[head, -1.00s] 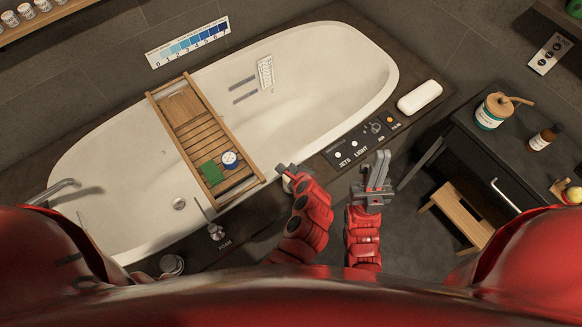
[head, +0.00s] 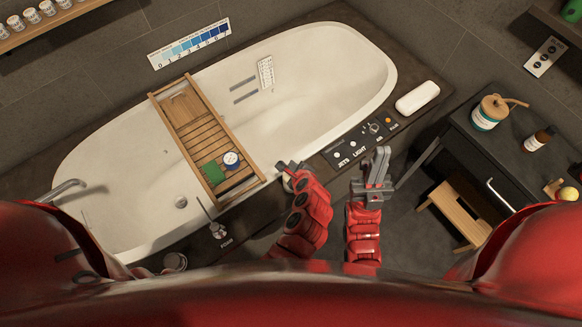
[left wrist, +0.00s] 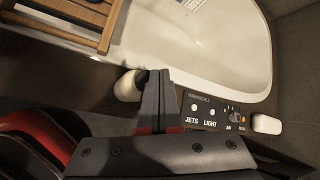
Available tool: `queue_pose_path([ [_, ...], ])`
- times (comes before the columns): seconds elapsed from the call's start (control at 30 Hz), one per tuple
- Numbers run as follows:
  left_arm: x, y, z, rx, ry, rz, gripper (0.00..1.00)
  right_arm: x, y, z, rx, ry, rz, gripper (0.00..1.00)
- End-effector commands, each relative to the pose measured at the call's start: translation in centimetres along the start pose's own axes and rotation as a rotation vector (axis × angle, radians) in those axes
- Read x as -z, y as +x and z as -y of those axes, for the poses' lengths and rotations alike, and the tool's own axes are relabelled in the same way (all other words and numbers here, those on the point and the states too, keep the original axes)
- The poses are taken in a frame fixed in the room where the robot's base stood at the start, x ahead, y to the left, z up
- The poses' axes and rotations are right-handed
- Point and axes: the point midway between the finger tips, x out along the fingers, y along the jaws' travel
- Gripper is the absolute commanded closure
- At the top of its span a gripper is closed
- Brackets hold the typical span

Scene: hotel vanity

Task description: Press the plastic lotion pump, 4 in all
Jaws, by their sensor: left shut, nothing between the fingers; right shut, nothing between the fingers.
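A round bottle with a teal and white label and a tan pump head with a long spout (head: 490,113) stands upright on the dark cabinet at the right; it looks like the lotion pump, though its material is unclear. My left gripper (head: 285,167) is shut and empty at the tub's near rim, far left of the bottle. In the left wrist view its shut fingers (left wrist: 157,85) are beside a small white rounded object with a dark end (left wrist: 127,86), partly hidden. My right gripper (head: 382,154) is shut and empty, pointing up, left of the cabinet and apart from the bottle.
A brown dropper bottle (head: 540,138) stands near the pump bottle on the cabinet (head: 480,150). A wooden stool (head: 457,213) is below.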

Motion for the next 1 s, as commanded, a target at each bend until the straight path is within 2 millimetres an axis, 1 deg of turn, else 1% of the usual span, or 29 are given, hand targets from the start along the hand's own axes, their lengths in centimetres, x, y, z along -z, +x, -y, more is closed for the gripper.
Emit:
queue_pose_path([
  [0.03,-0.3,-0.4,0.3,0.001,0.000,0.000,1.00,0.1,0.6,0.0,0.000,0.000,0.000,1.00],
  [0.2,-1.1,-1.6,1.2,0.001,0.001,0.000,1.00,0.4,2.4,-0.1,0.000,0.000,0.000,1.00],
  [0.5,-2.5,-3.4,2.5,0.000,0.000,0.001,1.00,0.9,5.3,-0.3,0.000,0.000,0.000,1.00],
  [0.6,-2.5,-3.5,2.6,0.000,-0.001,0.000,1.00,0.9,5.5,-0.3,0.000,0.000,0.000,1.00],
  [1.0,-2.5,-3.4,2.5,0.000,0.000,0.000,1.00,0.9,5.3,-0.3,0.000,0.000,0.000,1.00],
])
